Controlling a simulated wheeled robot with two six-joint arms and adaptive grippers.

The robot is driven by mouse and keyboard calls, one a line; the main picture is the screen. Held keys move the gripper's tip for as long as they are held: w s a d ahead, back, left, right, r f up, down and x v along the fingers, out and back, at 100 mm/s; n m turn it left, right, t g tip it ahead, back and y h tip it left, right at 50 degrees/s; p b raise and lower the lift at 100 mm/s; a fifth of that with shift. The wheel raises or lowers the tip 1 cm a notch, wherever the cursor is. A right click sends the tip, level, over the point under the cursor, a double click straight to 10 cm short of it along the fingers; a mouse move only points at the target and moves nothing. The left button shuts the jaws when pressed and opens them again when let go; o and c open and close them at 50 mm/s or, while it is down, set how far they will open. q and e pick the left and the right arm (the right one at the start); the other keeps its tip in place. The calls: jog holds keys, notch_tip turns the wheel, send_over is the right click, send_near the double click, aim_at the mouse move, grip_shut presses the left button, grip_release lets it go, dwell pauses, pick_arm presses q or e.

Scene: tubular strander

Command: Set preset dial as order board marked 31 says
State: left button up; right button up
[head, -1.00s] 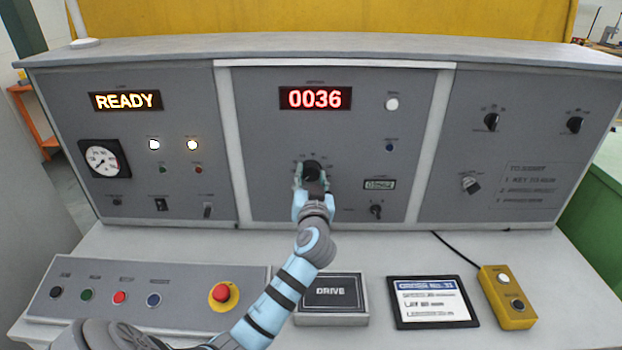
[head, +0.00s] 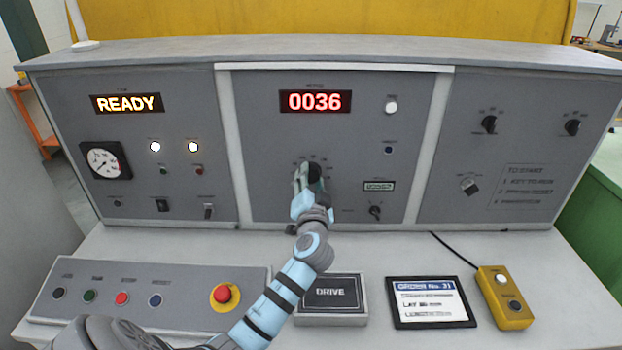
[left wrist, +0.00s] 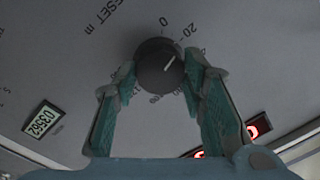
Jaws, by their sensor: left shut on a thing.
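The black preset dial (head: 315,172) is on the middle panel, with a printed scale around it. My left gripper (head: 306,180) is shut on it. In the left wrist view the dial (left wrist: 160,66) sits between the two teal fingers (left wrist: 165,85). Its white line points up and right, toward the 20 mark beside the 0. The lower scale is partly hidden by dial and fingers. The order board (head: 432,302) lies on the desk and reads "ORDER No. 31"; its lower lines, including "LAY" and a length line, are too blurred to read. My right gripper is not in view.
A red display (head: 315,101) reads 0036; another (head: 127,104) reads READY. A small counter (head: 379,186) and a selector switch (head: 375,212) are right of the dial. A DRIVE box (head: 335,298), yellow button box (head: 505,297) and red emergency button (head: 225,295) are on the desk.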

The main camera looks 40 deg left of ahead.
pick_arm(q)
jog(key=shift+f+m, duration=0.1)
jog(key=shift+m, duration=0.5)
jog(key=o, duration=1.2)
jog(key=shift+a, duration=0.1)
jog(key=shift+c, duration=0.2)
jog(key=shift+s+d, duration=0.15)
jog(key=shift+d, duration=0.05)
jog(key=v, duration=1.1)
jog(key=shift+s+d, duration=0.15)
jog(key=shift+s, duration=0.1)
